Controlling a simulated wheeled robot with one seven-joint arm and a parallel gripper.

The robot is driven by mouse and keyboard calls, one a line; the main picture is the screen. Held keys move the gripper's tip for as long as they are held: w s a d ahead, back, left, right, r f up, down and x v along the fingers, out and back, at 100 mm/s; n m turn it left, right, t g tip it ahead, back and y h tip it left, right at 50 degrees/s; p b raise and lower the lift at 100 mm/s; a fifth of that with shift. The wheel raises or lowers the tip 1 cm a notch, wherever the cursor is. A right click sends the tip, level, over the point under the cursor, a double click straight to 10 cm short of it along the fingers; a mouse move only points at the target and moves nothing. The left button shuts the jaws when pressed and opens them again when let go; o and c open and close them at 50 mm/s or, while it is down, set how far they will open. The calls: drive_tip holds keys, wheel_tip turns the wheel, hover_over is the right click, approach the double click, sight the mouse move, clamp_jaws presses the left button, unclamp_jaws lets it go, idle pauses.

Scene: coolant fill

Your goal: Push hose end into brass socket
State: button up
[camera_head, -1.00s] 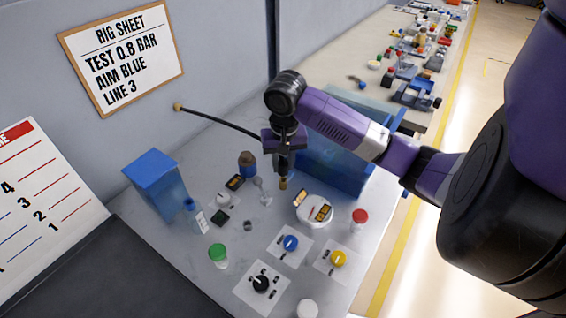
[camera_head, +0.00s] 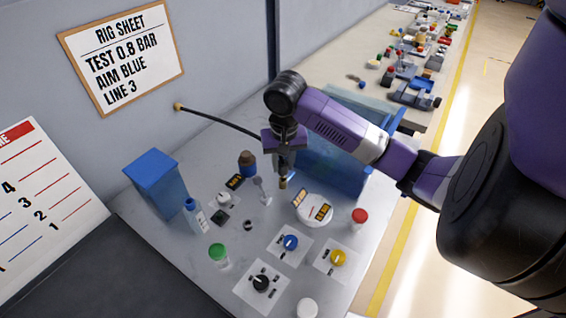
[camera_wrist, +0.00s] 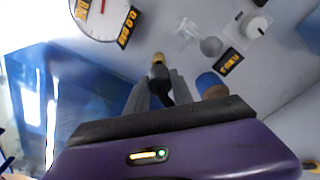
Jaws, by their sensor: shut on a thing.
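My gripper (camera_head: 283,170) is shut on the black hose (camera_head: 222,120) close to its end and points down over the bench. The hose runs left from my gripper to a brass fitting (camera_head: 178,107) by the wall. The brass hose tip (camera_head: 283,184) sticks out below the fingers. In the wrist view my gripper (camera_wrist: 160,88) has the dark hose between its fingers, with the brass tip (camera_wrist: 158,58) beyond them. I cannot make out a separate brass socket or whether the tip touches anything.
A blue tank (camera_head: 335,165) stands close right of my gripper. A round gauge (camera_head: 313,213), a blue knob (camera_head: 290,242), a yellow knob (camera_head: 338,258) and a black knob (camera_head: 261,282) are in front. A blue box (camera_head: 155,180) and a brown-topped bottle (camera_head: 247,163) stand left.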

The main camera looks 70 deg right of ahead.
sight(283, 164)
drive_tip(key=shift+f+b, duration=0.95)
drive_tip(key=shift+f, duration=0.5)
drive_tip(key=shift+r, duration=0.2)
drive_tip(key=shift+r+p, duration=0.95)
drive_tip(key=shift+p, duration=0.1)
drive_tip(key=shift+p, duration=0.3)
idle(0.9)
drive_tip(key=shift+f+b, duration=0.85)
drive_tip(key=shift+f, duration=0.3)
drive_tip(key=o, duration=1.1)
drive_tip(key=shift+o, duration=0.2)
drive_tip(key=shift+r, duration=0.1)
drive_tip(key=r+p, duration=0.1)
drive_tip(key=r, duration=0.4)
drive_tip(key=a+r+p, duration=0.1)
drive_tip(key=r, duration=0.1)
drive_tip(key=shift+s+r+p, duration=0.2)
drive_tip(key=shift+r+p, duration=0.1)
drive_tip(key=shift+p, duration=0.05)
